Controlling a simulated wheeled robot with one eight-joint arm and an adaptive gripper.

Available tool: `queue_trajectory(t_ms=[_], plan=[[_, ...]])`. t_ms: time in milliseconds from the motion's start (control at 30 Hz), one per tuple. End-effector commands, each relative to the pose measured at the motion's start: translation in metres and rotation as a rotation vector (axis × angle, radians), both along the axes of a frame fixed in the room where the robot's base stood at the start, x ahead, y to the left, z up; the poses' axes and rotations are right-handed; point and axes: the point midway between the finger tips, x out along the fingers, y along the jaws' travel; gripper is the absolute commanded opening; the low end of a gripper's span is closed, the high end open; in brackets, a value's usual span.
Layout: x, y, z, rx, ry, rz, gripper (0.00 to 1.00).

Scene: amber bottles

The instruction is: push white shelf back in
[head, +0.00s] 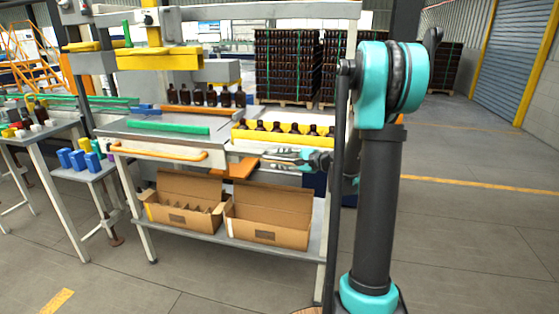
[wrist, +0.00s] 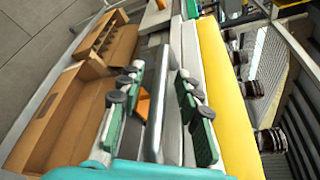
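The white shelf is hard to single out. A pale front edge (head: 255,148) runs along the workbench under the yellow bottle holder, and I take it as part of the shelf. My gripper (head: 292,158) is in front of this edge, at the right part of the bench. In the wrist view my gripper (wrist: 158,108) has its two green-and-grey fingers apart. A pale grey bar (wrist: 156,85) shows between the fingers, with a white panel (wrist: 189,45) beside it toward the yellow holder. I cannot tell whether the fingers touch the bar.
The yellow holder (head: 283,137) carries several amber bottles just behind my gripper. Two open cardboard boxes (head: 183,187) (head: 268,211) stand on the lower shelf below. An orange piece (head: 240,168) sits under the bench edge. A small table (head: 85,172) stands left; floor at right is clear.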

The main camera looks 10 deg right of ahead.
Motion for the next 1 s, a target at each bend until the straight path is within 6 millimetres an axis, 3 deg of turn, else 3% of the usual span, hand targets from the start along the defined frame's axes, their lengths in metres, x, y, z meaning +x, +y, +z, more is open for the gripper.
queue_trajectory(t_ms=[33, 267, 667, 1000], plan=[[0.0, 0.0, 0.0, 0.0, 0.0, 0.0, 0.29], [0.0, 0.0, 0.0, 0.0, 0.0, 0.0, 0.01], [0.001, -0.001, 0.0, 0.0, 0.0, 0.0, 0.0], [0.031, -0.012, 0.0, 0.0, 0.0, -0.001, 0.0]])
